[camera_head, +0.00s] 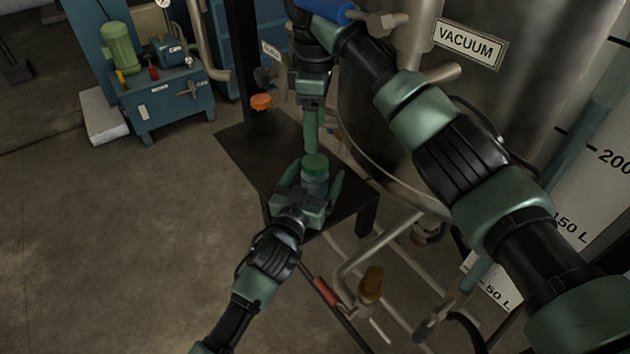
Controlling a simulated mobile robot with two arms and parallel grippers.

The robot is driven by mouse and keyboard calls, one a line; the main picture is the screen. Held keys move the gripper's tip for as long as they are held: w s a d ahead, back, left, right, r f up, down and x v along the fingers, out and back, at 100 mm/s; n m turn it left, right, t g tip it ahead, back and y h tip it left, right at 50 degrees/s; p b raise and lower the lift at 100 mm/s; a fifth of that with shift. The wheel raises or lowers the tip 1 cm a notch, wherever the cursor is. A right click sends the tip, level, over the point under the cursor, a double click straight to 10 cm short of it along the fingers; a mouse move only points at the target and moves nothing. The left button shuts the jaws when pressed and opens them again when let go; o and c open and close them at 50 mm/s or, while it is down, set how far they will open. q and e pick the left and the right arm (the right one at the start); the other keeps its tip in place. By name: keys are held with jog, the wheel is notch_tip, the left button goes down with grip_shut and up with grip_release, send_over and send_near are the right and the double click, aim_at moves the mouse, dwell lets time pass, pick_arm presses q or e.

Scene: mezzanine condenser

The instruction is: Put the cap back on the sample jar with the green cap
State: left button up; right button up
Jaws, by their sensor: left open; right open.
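The sample jar (314,186) stands upright on a dark table (262,150), low between the fingers of my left gripper (313,178). The jar's green cap (315,161) shows at the jar's top; I cannot tell whether it is seated or only resting there. My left gripper is open, one finger on each side of the jar; contact is unclear. My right gripper (312,146) comes down from above, seen edge-on, with its fingertips just above or behind the green cap. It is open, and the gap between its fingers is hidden.
An orange-capped item (261,102) is at the table's back left. A large steel vessel (400,130) marked VACUUM stands close on the right, behind my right arm. Pipes (375,240) and a red handle (325,291) lie below right. A blue pump unit (165,105) stands back left. The floor at left is clear.

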aim_at(315, 161)
pick_arm(q)
grip_shut()
pick_arm(e)
jog(key=m, duration=0.4)
jog(key=shift+m, duration=0.3)
jog(key=shift+f, duration=4)
